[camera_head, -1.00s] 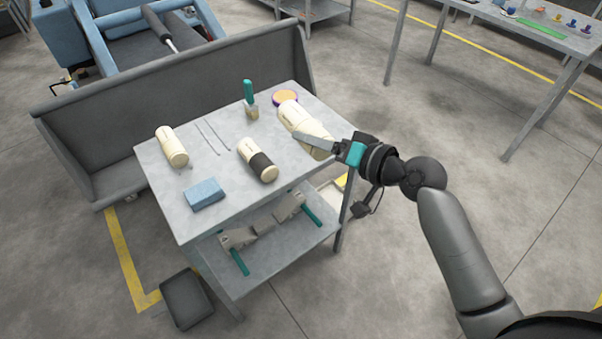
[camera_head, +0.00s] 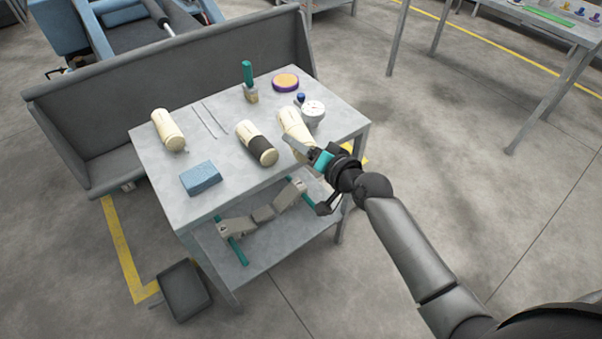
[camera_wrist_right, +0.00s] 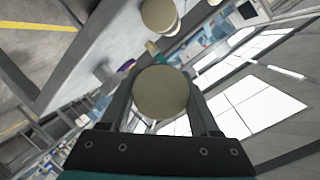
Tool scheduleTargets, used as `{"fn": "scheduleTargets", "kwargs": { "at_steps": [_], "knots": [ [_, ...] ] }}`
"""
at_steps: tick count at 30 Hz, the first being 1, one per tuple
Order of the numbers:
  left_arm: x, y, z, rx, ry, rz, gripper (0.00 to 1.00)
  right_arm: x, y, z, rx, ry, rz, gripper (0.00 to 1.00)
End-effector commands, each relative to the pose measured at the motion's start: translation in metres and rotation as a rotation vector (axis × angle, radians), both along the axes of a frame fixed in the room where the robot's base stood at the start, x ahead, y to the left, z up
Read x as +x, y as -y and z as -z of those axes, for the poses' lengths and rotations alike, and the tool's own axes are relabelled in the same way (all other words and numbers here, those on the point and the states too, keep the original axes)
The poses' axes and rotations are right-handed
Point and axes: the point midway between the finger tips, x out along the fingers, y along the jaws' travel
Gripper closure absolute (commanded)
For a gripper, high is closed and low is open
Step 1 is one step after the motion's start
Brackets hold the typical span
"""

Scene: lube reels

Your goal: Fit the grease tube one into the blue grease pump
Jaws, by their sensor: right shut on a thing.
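My right gripper (camera_head: 310,156) is shut on a cream cylindrical tube (camera_head: 293,124) at the right side of the grey table. In the right wrist view its round end (camera_wrist_right: 160,92) fills the gap between the two fingers. I cannot tell whether the tube touches the tabletop. A second cream tube (camera_head: 167,129) lies at the table's left, and a cream cylinder with a dark band (camera_head: 257,143) lies in the middle. I cannot make out which thing is the blue grease pump. My left gripper is not in view.
On the grey table (camera_head: 230,190) lie a blue block (camera_head: 200,178), thin rods, a green-handled brush (camera_head: 249,80), a purple-and-yellow disc (camera_head: 286,82) and a white gauge (camera_head: 313,112). A grey trough (camera_head: 170,85) stands behind. The table's front middle is clear.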

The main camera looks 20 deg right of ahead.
Motion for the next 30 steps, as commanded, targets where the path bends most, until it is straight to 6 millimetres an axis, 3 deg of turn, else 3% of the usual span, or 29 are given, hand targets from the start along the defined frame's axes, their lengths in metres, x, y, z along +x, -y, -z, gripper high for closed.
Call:
{"fn": "scheduleTargets", "kwargs": {
  "at_steps": [1,3,11,18,30],
  "knots": [
    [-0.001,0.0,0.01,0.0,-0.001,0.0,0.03,0.0,0.0,0.014,-0.001,0.0,0.0,0.96],
    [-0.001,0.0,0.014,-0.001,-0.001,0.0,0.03,0.001,0.001,0.023,-0.001,0.002,0.001,0.96],
    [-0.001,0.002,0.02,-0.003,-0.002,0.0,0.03,0.001,0.0,0.036,0.0,0.005,0.0,0.96],
    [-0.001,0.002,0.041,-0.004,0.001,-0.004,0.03,0.001,0.0,0.07,-0.001,0.002,0.0,0.96],
    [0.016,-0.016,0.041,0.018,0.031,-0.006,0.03,0.001,0.0,0.074,0.0,0.004,0.001,0.96]
  ]
}}
